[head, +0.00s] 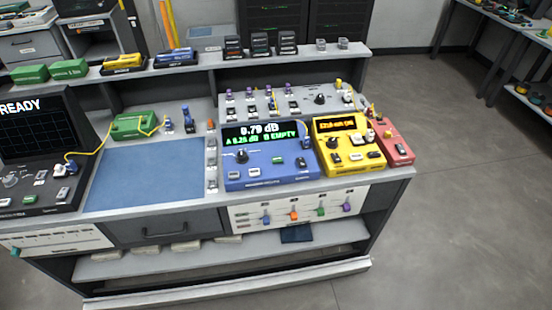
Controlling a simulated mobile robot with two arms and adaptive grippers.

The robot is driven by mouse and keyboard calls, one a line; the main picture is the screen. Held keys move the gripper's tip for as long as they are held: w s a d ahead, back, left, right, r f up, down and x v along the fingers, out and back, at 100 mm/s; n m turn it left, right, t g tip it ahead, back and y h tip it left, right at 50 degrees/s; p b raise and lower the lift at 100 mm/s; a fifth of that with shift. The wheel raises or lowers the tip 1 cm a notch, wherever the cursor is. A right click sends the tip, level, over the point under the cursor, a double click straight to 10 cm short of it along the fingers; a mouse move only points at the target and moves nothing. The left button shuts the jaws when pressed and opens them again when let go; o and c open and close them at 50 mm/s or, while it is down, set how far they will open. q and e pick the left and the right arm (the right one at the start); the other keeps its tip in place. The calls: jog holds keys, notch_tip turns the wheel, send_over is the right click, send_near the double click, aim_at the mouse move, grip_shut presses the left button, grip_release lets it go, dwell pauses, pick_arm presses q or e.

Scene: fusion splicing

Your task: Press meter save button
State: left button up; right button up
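A blue meter (268,180) stands on the workbench, right of centre. Its screen (262,135) reads about "0.79 dB", with "A 0.26 dB B EMPTY" in green below; the small digits are hard to read. Its front panel carries a black knob (241,156), a green button (278,160), two pale buttons low on the left, one of them a pale button (253,171), and a dark control (301,162) at the right. The labels are too small to tell which button is save. Neither of my grippers shows in the head view.
A yellow device (345,168) with an orange display and a red device (397,152) stand right of the meter. A blue mat (145,178) lies clear to the left. Left of it is a dark unit (40,120) reading "READY". A raised shelf (200,67) runs behind.

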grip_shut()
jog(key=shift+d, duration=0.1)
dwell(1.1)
